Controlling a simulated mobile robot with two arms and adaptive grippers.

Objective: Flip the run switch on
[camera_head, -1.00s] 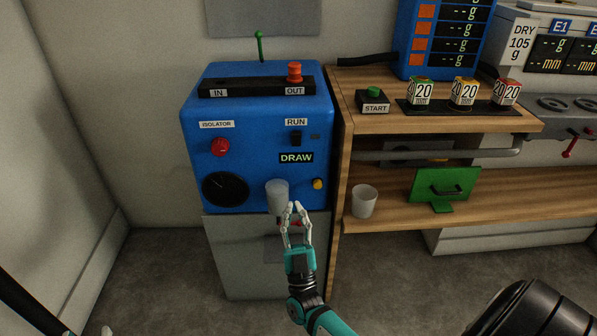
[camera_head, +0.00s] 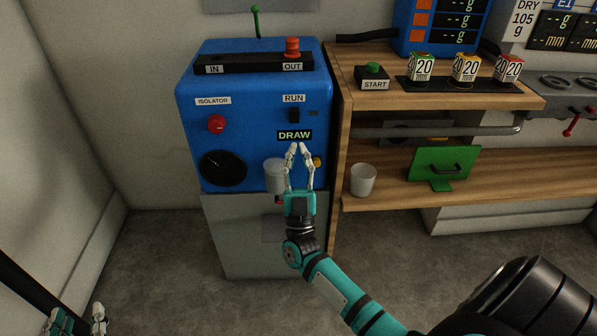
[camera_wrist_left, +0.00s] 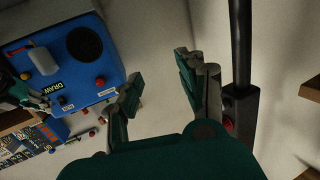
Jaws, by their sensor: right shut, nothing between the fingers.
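The run switch (camera_head: 294,115) is a small black rocker under the RUN label on the front of the blue machine (camera_head: 255,130). I cannot tell which way it is set. My right gripper (camera_head: 299,148) points upward in front of the machine, with its fingertips just below the DRAW sign (camera_head: 295,135) and below the switch. Its fingers are shut with nothing between them. My left gripper (camera_head: 78,322) is at the bottom left corner, far from the switch. In the left wrist view its fingers (camera_wrist_left: 160,75) are apart and empty.
A translucent cup (camera_head: 275,176) is at the machine front, just left of my right gripper. A yellow knob (camera_head: 316,162) is just right of it. The red isolator knob (camera_head: 216,124) is left of the switch. A wooden shelf (camera_head: 400,185) with a white cup (camera_head: 363,180) stands at right.

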